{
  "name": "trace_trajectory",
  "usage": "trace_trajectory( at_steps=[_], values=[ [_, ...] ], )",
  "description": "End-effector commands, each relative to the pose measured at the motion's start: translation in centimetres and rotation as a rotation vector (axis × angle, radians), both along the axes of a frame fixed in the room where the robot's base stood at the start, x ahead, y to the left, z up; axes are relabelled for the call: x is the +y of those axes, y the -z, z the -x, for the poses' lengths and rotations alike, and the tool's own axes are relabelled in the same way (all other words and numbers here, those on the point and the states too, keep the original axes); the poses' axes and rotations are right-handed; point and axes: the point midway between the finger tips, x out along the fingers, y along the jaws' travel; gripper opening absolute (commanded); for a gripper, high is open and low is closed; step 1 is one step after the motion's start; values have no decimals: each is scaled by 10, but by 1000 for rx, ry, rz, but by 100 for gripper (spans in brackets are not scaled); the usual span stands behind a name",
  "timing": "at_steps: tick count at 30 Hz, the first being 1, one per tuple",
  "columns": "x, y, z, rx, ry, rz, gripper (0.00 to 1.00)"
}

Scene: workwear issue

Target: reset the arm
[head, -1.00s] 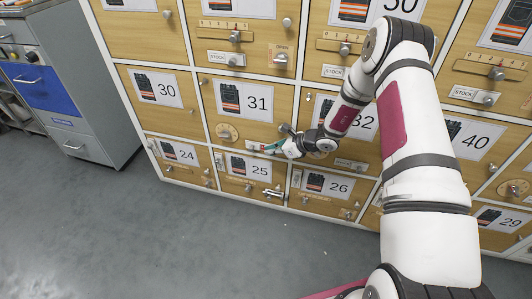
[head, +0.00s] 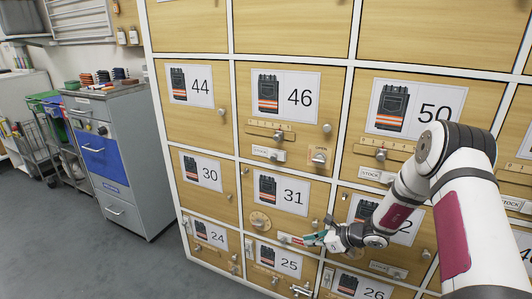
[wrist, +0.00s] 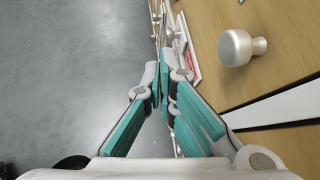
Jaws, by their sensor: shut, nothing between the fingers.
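My gripper (head: 314,239) is in front of the locker wall, beside the lower part of door 31 (head: 283,192) and above door 25 (head: 282,262). In the wrist view my gripper (wrist: 163,75) has its teal-padded fingers together at the tips, with nothing between them. The locker face runs along the right of the fingers, with a round metal knob (wrist: 236,48) close on that side. Whether the fingers touch the locker face I cannot tell.
The wooden locker wall has several numbered doors with knobs, sliders and latches. A grey cabinet with a blue drawer (head: 104,156) stands to the left. A trolley with a green bin (head: 45,103) is farther left. Grey floor (head: 90,255) is clear at lower left.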

Motion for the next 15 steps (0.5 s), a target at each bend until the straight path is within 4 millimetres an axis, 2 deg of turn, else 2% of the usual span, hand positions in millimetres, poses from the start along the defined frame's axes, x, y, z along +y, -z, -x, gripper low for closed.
trace_trajectory(
  at_steps=[3,7,11,15],
  values=[
    [16,-49,3,-77,-122,43,0],
    [40,-112,20,-177,-306,108,0],
    [62,-168,48,-267,-492,176,0],
    [83,-220,88,-351,-688,252,0]
  ],
)
